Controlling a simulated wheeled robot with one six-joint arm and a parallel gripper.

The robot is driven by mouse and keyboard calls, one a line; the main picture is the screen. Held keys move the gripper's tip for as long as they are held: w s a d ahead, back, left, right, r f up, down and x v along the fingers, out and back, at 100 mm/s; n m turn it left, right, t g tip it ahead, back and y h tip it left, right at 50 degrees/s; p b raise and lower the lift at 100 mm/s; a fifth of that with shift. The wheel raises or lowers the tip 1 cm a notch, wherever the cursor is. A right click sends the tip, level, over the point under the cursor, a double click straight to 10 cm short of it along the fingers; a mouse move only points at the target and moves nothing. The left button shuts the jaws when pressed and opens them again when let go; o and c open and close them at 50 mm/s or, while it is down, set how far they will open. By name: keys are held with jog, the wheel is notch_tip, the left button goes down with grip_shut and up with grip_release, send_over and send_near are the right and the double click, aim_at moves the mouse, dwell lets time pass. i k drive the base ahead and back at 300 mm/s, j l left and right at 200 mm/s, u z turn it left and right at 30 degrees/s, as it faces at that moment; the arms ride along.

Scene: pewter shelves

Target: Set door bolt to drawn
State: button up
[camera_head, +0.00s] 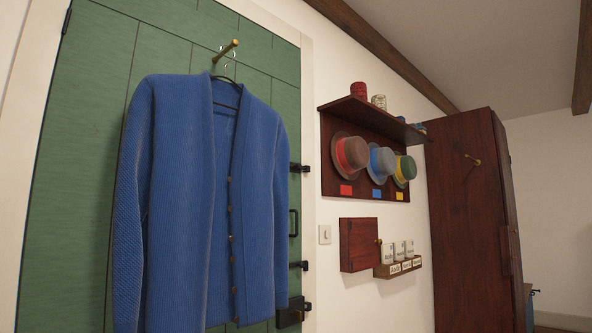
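A green plank door (75,170) fills the left side of the view. Along its right edge sit black metal fittings: an upper bolt-like one (299,168), a pull handle (294,222), a lower bolt-like one (299,265) and a larger lock-like box (290,316). I cannot tell for certain which is the door bolt, nor whether any of them is drawn or shot. The box is partly overlapped by a blue cardigan (170,200), which hangs in front of the door. My gripper is not in view.
The cardigan hangs from a brass peg (228,50) and covers much of the door. Right of the door are a light switch (325,234), a hat rack (345,115) with three hats, a small red cabinet (357,245), a rack of pots (398,268) and a tall wardrobe (460,220).

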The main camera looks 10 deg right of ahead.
aim_at(298, 165)
jog(key=i+l+u, duration=0.1)
jog(key=l, duration=0.3)
jog(key=i+l+u, duration=0.1)
jog(key=l, duration=0.25)
jog(key=i+l+u, duration=0.1)
jog(key=l, duration=0.3)
jog(key=i+l+u, duration=0.1)
jog(key=l, duration=0.35)
jog(key=i, duration=0.1)
